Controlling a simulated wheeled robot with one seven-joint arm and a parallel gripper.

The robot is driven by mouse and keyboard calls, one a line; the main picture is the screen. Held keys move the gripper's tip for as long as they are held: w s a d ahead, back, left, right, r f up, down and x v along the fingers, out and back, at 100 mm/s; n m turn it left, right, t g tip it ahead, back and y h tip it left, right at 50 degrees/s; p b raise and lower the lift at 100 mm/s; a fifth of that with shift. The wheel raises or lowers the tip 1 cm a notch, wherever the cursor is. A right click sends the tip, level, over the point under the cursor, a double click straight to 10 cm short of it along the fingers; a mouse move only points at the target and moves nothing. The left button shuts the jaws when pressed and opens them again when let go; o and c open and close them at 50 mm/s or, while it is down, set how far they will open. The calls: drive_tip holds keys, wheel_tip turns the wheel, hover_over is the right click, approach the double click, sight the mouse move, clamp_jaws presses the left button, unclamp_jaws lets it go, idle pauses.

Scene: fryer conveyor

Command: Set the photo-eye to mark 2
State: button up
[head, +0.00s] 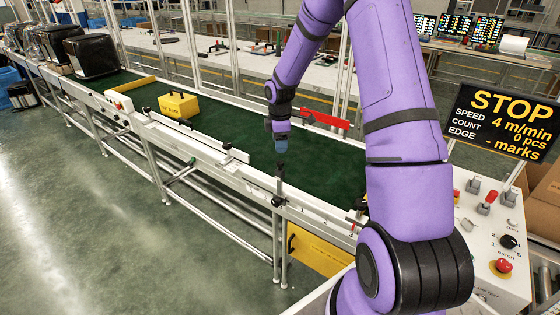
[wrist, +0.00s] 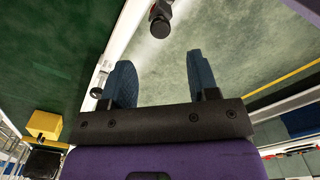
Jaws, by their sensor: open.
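The photo-eye appears to be the dark upright post (head: 279,182) with a black knob at its foot, on the conveyor's near rail. Small numbered marks (head: 325,222) run along the rail to its right; they are hard to read. My gripper (head: 281,145) hangs just above and behind the post in the head view. In the wrist view my gripper (wrist: 162,82) has its two blue fingers apart with nothing between them. A black knobbed part (wrist: 160,20) lies beyond the fingertips, and another dark knob (wrist: 97,92) is beside the left finger.
The green belt (head: 230,130) carries a yellow box (head: 178,105) and a black case (head: 92,55) farther left. A red bar (head: 325,119) stands at the far rail. A control panel (head: 490,235) and a sign (head: 503,120) reading STOP, 4 m/min, are at right.

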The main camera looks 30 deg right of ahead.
sight(280, 162)
wheel_tip(280, 162, down, 8)
drive_tip(key=shift+r, duration=0.1)
idle(0.4)
